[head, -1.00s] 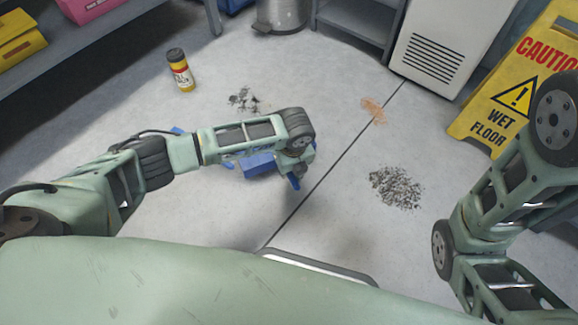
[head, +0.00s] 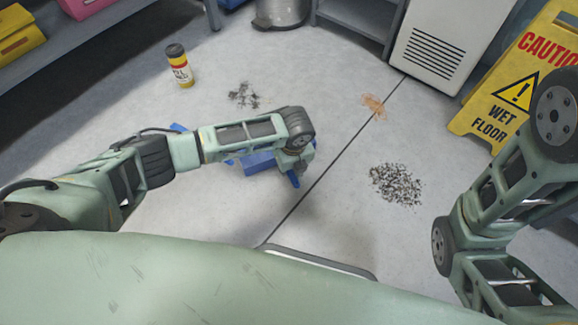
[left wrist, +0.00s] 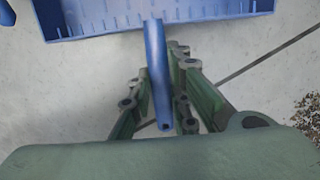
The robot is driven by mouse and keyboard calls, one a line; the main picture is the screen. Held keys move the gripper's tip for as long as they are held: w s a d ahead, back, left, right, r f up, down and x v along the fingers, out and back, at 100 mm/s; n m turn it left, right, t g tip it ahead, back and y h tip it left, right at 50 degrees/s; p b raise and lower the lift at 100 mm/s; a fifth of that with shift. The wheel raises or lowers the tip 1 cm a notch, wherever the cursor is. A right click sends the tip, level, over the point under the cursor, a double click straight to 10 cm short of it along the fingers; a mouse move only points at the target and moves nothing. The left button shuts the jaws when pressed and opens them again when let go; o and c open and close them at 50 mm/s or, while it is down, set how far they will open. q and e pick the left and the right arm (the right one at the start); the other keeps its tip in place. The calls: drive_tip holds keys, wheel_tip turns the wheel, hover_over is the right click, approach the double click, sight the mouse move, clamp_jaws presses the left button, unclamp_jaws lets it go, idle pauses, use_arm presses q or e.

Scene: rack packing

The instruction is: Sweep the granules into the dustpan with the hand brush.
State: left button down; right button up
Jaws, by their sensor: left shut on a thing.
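The dark grey granules (head: 396,185) lie in a loose patch on the floor, right of the floor seam; their edge also shows in the left wrist view (left wrist: 309,112). A blue dustpan (head: 259,162) lies under my left forearm, partly hidden by it. In the left wrist view the dustpan (left wrist: 100,20) is at the top, with its handle running back between the fingers. My left gripper (left wrist: 160,88) is shut on that handle. In the head view the left gripper (head: 294,166) is mostly hidden by its own wrist. My right arm shows at the right, but its gripper is out of view. I see no hand brush.
A yellow wet-floor sign (head: 505,95) stands at the right, near a white cabinet (head: 445,40). A yellow container (head: 180,66) stands at the left. Another dark patch (head: 243,95) and an orange stain (head: 373,106) mark the floor. Floor between dustpan and granules is clear.

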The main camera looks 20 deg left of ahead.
use_arm(q)
drive_tip(key=shift+f, duration=0.5)
drive_tip(key=c, duration=1.6)
unclamp_jaws()
drive_tip(key=shift+o, duration=0.2)
wheel_tip(320, 180, up, 12)
drive_tip(key=s+d, duration=0.1)
drive_tip(key=shift+s, duration=0.15)
